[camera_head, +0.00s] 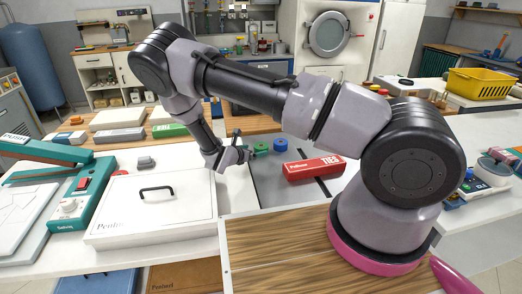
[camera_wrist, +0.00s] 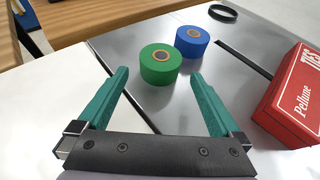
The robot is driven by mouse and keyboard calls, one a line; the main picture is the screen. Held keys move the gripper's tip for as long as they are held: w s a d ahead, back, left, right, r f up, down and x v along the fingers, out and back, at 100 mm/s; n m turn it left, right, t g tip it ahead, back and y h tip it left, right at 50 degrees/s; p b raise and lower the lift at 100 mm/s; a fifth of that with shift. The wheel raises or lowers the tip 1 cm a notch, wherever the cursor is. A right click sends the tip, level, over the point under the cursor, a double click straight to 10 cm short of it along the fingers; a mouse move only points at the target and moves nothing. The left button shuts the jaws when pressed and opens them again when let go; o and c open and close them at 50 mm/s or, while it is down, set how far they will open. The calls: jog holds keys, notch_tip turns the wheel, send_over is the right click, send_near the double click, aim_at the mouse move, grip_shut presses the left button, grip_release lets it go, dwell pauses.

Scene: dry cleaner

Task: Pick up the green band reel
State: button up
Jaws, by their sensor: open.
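The green band reel (camera_wrist: 160,66) lies flat on the grey counter top, a short thick disc with a tan-ringed hole in its middle. In the head view the reel (camera_head: 261,148) shows small, just right of my gripper. My gripper (camera_wrist: 158,82) is open and empty, its two teal fingers pointing at the green reel. The reel sits just beyond the fingertips, roughly centred between them. In the head view my gripper (camera_head: 250,153) is low over the counter, left of the reel; whether it touches anything there is too small to tell.
A blue reel (camera_wrist: 192,41) lies close behind the green one, to its right. A red TIES box (camera_wrist: 291,100) stands to the right. A black ring (camera_wrist: 223,13) lies farther back. A white case (camera_head: 150,208) with a black handle lies left in the head view. Grey counter around the green reel's left is clear.

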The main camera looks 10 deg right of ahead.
aim_at(259, 147)
jog(key=x, duration=0.5)
jog(key=shift+d+r, duration=0.1)
jog(key=shift+r, duration=0.1)
jog(key=c, duration=1.3)
